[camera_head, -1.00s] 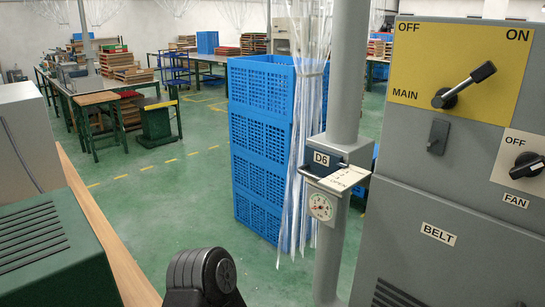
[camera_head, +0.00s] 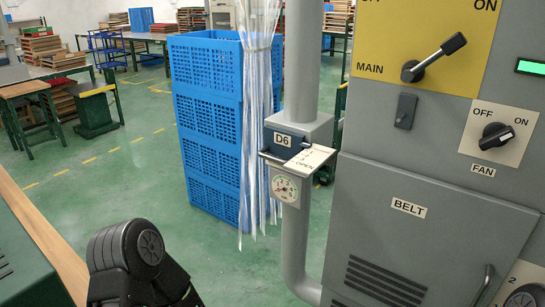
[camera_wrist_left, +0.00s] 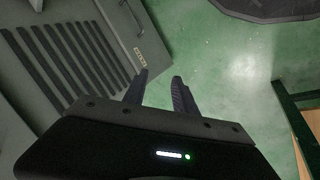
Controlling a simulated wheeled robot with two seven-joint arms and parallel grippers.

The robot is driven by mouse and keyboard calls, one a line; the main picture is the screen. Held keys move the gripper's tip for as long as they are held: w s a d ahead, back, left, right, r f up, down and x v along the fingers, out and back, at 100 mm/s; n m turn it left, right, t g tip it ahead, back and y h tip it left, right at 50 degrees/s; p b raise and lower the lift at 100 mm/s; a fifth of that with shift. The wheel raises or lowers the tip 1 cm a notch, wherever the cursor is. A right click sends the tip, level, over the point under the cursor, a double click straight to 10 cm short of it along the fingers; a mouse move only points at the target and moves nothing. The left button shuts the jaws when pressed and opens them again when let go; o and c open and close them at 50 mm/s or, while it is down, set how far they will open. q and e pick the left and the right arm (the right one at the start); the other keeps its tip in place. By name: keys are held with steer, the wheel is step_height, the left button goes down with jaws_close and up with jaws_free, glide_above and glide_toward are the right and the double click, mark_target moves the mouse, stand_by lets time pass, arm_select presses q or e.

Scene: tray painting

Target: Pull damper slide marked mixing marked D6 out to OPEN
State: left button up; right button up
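The damper slide marked D6 (camera_head: 283,140) is a dark housing on a grey vertical duct, in the middle of the head view. A pale plate (camera_head: 312,157) with the word OPEN and a thin bar handle (camera_head: 284,160) stick out at its front. How far out the slide sits I cannot tell. My left gripper (camera_wrist_left: 158,88) shows in the wrist view with its two dark fingers apart and nothing between them. It is away from the slide, which that view does not show. In the head view only my black left arm links show at lower left. My right gripper is out of view.
A round gauge (camera_head: 286,188) sits just below the slide. A grey cabinet (camera_head: 430,225) with MAIN, FAN and BELT labels stands close on the right. Blue crates (camera_head: 208,120) and a clear strip curtain are behind the duct. Green floor is open at centre left.

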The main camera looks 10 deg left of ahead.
arm_select(q)
steer(key=w+a+r+n+t+p, duration=0.1)
steer(key=w+a+r+n+t, duration=0.15)
steer(key=w+r, duration=0.4)
steer(key=w+a+r+n+t, duration=0.1)
steer(key=w+a+r+t, duration=0.15)
steer(key=w+r, duration=0.4)
steer(key=n+t+h+p, duration=0.25)
steer(key=n+t, duration=0.35)
steer(key=t, duration=0.4)
glide_toward(271, 160)
steer(key=w, duration=0.3)
steer(key=shift+s+d+r+h, duration=0.1)
steer(key=shift+d+r+h, duration=0.2)
steer(key=shift+d+h, duration=0.1)
steer(key=p+x, duration=0.1)
steer(key=x, duration=0.6)
steer(key=shift+w+d+p, duration=0.15)
steer(key=shift+w+p, duration=0.2)
steer(key=shift+w, duration=0.05)
